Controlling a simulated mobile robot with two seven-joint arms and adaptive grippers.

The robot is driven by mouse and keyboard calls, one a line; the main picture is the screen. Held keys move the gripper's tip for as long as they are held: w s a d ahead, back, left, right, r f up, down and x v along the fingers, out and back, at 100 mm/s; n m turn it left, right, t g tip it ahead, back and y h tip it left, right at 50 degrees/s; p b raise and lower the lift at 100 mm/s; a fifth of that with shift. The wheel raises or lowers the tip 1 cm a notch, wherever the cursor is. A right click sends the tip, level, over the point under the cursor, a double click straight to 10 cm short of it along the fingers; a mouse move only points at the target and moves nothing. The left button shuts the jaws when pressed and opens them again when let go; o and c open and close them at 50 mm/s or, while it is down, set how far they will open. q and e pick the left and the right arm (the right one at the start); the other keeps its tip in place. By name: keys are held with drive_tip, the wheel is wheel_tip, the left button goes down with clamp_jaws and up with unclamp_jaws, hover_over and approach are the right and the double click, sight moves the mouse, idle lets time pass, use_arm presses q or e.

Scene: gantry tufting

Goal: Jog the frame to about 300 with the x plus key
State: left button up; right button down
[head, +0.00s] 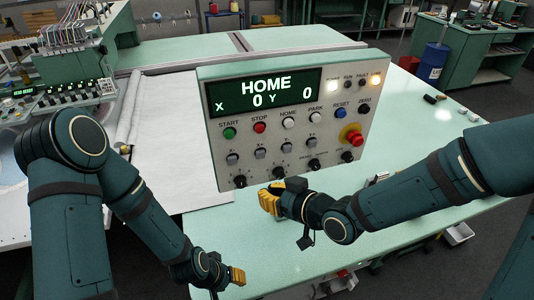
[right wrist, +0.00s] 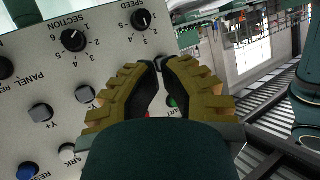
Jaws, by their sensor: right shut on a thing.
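The control panel (head: 222,130) stands on the green table. Its display (head: 265,94) reads HOME, X 0, Y 0. A row of grey keys sits under the coloured buttons; the second from the left looks like the x plus key (head: 259,153), its label too small to read. My right gripper (head: 268,200) is low in front of the panel, apart from that key in the head view. In the right wrist view its yellow fingers (right wrist: 166,66) converge before the panel and hide part of the key row; what they hold is hidden. My left gripper (head: 236,277) hangs near the table's front edge, its opening unclear.
A red stop knob (head: 355,138) sits at the panel's right. Dark knobs line its lower edge, close to my right gripper. White cloth (head: 180,140) lies left of the panel. The green table (head: 440,165) is mostly clear at the right, with small dark items behind.

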sight(260, 155)
drive_tip(key=w+a+p, duration=0.1)
drive_tip(key=w+a, duration=0.1)
drive_tip(key=w, duration=0.6)
drive_tip(key=shift+w+a, duration=0.2)
drive_tip(key=shift+a, duration=0.2)
drive_tip(key=shift+w, duration=0.1)
idle(1.4)
drive_tip(key=shift+w+a, duration=0.1)
drive_tip(key=shift+w, duration=0.25)
